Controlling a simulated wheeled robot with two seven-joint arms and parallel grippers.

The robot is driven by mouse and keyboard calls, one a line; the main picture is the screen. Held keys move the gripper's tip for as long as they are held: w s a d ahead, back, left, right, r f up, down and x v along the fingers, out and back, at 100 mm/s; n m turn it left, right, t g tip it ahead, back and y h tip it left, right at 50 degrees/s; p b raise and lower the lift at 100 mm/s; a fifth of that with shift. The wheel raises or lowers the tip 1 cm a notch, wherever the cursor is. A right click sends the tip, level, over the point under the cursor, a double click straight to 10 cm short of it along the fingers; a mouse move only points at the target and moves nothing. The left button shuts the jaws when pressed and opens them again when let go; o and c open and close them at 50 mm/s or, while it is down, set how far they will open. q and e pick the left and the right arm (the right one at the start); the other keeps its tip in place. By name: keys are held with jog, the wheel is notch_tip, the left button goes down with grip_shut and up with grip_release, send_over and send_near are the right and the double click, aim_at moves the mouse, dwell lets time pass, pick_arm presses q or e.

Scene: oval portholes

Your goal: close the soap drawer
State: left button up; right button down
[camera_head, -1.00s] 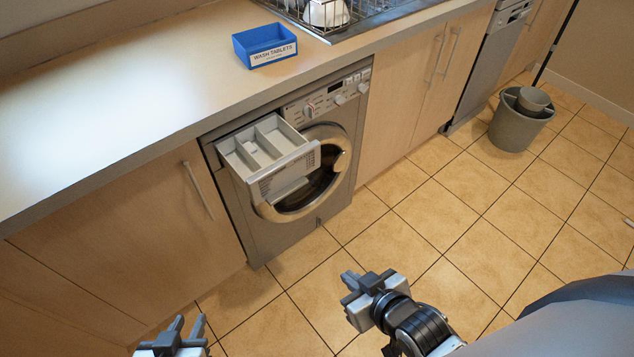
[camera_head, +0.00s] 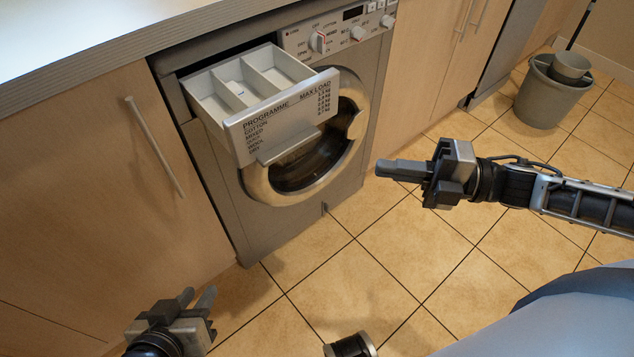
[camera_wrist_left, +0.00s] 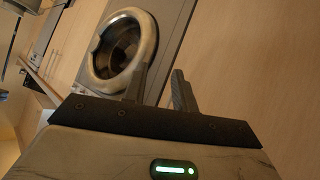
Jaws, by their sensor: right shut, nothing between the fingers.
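The soap drawer (camera_head: 285,112) is pulled out of the top left of the washing machine (camera_head: 225,215). My left gripper (camera_head: 200,298) is open and empty, low at the left, below and apart from the drawer. In the left wrist view its two fingers (camera_wrist_left: 157,88) stand apart, with the machine's round door (camera_wrist_left: 122,45) beyond.
The worktop (camera_head: 110,45) overhangs above the machine. Cupboard doors with bar handles (camera_head: 155,148) flank it. A grey bucket (camera_head: 550,95) stands on the tiled floor at the far right. The floor before the machine is open.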

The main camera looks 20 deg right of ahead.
jog(key=n+g, duration=0.1)
jog(key=b, duration=0.2)
send_near(291, 150)
jog(key=s+a, duration=0.1)
jog(key=a, duration=0.3)
jog(key=w, duration=0.1)
jog(key=w+a, duration=0.1)
jog(key=shift+w+a+f+n+y, duration=0.15)
jog(key=shift+w+n+y, duration=0.1)
jog(key=shift+n+y, duration=0.05)
pick_arm(q)
jog(key=shift+w+d+f+h+b, duration=0.35)
jog(key=shift+d+f, duration=0.25)
jog(key=shift+f, duration=0.15)
pick_arm(e)
jog(key=shift+w+a, duration=0.15)
jog(key=shift+w, duration=0.35)
pick_arm(q)
jog(key=shift+s, duration=0.15)
pick_arm(e)
jog(key=shift+w, duration=0.1)
